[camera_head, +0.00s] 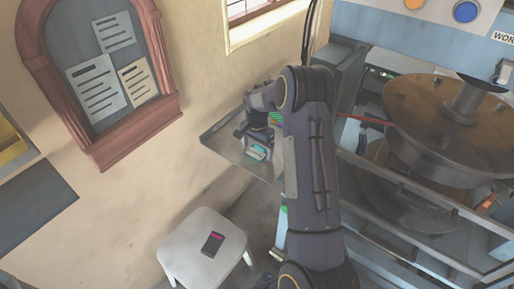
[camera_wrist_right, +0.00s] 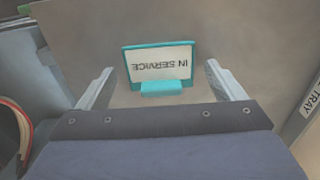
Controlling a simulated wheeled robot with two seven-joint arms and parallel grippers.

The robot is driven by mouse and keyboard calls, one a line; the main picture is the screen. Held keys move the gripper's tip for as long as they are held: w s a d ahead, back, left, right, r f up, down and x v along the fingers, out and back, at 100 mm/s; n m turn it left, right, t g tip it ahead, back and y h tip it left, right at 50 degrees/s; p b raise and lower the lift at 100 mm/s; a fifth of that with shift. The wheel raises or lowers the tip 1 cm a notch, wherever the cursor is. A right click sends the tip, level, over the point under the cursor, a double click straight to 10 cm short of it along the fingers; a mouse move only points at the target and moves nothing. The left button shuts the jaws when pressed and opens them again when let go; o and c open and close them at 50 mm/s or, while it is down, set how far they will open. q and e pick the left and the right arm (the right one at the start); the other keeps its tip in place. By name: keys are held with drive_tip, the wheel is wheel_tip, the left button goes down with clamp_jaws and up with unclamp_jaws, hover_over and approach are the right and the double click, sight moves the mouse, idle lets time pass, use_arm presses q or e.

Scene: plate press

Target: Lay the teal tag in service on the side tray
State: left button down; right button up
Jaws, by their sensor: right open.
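The teal tag (camera_wrist_right: 160,87) lies on the grey side tray (camera_wrist_right: 78,28), with its "IN SERVICE" face showing upside down in the right wrist view. In the head view the tag (camera_head: 258,153) sits on the side tray (camera_head: 222,134) beside the wall. My right gripper (camera_wrist_right: 160,92) is open, with one finger on each side of the tag and gaps between the fingers and the tag. It also shows in the head view (camera_head: 257,150), just over the tray. My left gripper is not in view.
A white stool (camera_head: 185,262) with a dark phone-like item (camera_head: 213,243) stands below the tray. The press with its round plates (camera_head: 440,105) and rails fills the right. A notice board (camera_head: 110,70) hangs on the wall. A red rod (camera_head: 362,119) shows right of my arm.

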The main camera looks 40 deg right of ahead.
sight(257, 153)
drive_tip(key=shift+r, duration=0.45)
wheel_tip(257, 153, up, 11)
drive_tip(key=b, duration=0.1)
drive_tip(key=s+a+r+n+t+y, duration=0.1)
drive_tip(key=s+a+r+n, duration=0.25)
drive_tip(key=s+r, duration=0.2)
drive_tip(key=s+a+n+t+y, duration=0.1)
drive_tip(key=s+a+n+t, duration=0.1)
drive_tip(key=s+a+n, duration=0.3)
drive_tip(key=s+a+r+n+t+y, duration=0.1)
drive_tip(key=s+a+n, duration=0.3)
drive_tip(key=s+a, duration=0.9)
drive_tip(key=s+t, duration=0.1)
drive_tip(key=s, duration=0.4)
drive_tip(key=shift+s+a+n+t+y, duration=0.2)
drive_tip(key=shift+a+n+t+y, duration=0.1)
drive_tip(key=shift+n+y, duration=0.1)
